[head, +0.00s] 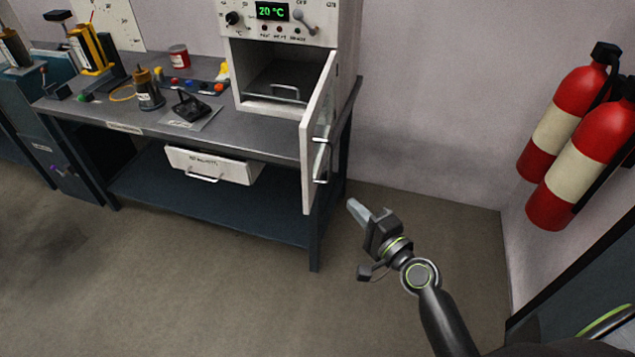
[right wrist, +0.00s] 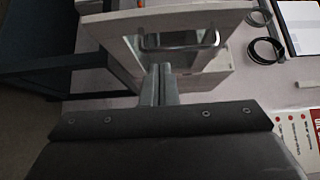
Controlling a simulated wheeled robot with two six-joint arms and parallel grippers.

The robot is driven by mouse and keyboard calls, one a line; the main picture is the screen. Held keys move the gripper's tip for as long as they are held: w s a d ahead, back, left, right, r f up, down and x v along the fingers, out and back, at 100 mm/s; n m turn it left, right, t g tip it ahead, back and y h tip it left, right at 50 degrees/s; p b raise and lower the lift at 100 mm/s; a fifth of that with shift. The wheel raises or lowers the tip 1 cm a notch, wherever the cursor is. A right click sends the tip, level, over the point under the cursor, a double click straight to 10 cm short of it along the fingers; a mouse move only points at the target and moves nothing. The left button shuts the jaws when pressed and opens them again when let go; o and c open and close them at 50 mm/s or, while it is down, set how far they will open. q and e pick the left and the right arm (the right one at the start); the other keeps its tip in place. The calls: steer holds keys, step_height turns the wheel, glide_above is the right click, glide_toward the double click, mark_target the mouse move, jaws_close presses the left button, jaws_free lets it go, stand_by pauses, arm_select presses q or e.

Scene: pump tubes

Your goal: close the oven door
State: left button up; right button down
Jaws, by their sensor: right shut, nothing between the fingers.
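The white oven (head: 290,20) stands on the right end of the workbench, its display reading 20 °C. Its door (head: 318,130) is hinged at the right and stands wide open, swung out toward me past the bench front. A metal handle (head: 322,162) is on the door; a handle (right wrist: 180,40) also shows in the right wrist view, ahead of the fingers. My right gripper (head: 357,212) is shut and empty, low and to the right of the door, apart from it in the head view. In the right wrist view its fingers (right wrist: 159,85) are together. My left gripper is not in view.
Two fire extinguishers (head: 568,120) hang on the right wall. The floor right of the bench is clear.

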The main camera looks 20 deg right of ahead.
glide_toward(310, 176)
steer(key=w+d, duration=0.2)
steer(key=w, duration=0.1)
steer(key=w+a, duration=0.1)
steer(key=w+a+p, duration=0.1)
steer(key=a, duration=0.1)
steer(key=shift+r+p, duration=0.15)
steer(key=shift+p, duration=0.15)
steer(key=shift+w+a, duration=0.25)
steer(key=shift+a, duration=0.1)
